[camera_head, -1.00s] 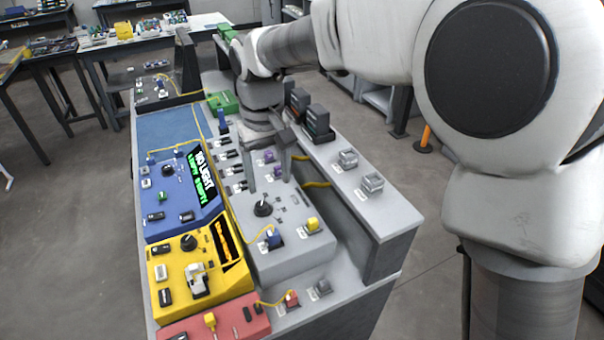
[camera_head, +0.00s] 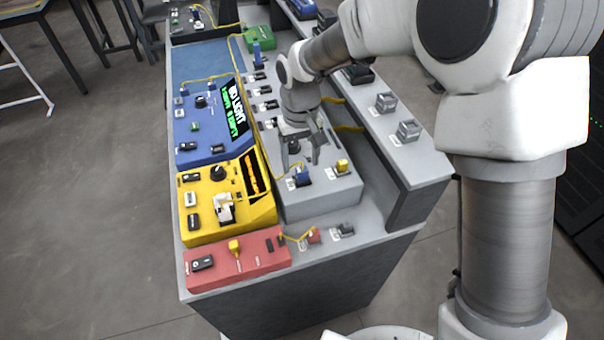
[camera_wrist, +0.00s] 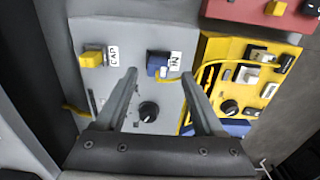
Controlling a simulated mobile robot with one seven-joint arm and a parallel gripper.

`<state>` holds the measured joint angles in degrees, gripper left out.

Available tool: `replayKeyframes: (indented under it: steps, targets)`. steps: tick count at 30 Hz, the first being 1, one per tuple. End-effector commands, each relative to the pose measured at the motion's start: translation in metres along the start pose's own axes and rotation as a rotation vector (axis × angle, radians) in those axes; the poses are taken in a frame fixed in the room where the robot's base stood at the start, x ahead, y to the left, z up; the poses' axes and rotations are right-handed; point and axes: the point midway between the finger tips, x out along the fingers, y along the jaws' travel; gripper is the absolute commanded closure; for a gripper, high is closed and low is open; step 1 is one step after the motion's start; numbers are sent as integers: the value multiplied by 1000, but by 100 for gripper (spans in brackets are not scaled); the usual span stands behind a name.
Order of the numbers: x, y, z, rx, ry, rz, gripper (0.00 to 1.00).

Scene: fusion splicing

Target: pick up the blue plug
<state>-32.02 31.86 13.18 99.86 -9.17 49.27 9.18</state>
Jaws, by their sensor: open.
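The blue plug (camera_head: 302,176) sits on the front part of the grey panel (camera_head: 322,194), with a yellow cable at its left. My gripper (camera_head: 300,163) is open and empty, pointing down above the grey panel just behind the plug. In the wrist view my gripper (camera_wrist: 159,73) shows both fingers apart, with a black knob (camera_wrist: 148,111) between them. I cannot tell the exact height of the fingertips above the plug.
A yellow plug (camera_head: 342,166) labelled "CAP" sits right of the blue plug. A yellow box (camera_head: 243,213), a blue console (camera_head: 208,150) and a red box (camera_head: 262,258) stand left and in front. A raised grey shelf (camera_head: 397,148) with metal blocks runs along the right.

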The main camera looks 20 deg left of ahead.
Motion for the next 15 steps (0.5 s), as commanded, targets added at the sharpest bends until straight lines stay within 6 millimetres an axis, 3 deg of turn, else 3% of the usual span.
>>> replayKeyframes:
  steps: [6, 15]
  targets:
    - [33, 3, 0, 0, -4, -1, 30]
    - [39, 3, 0, 0, -1, 0, 30]
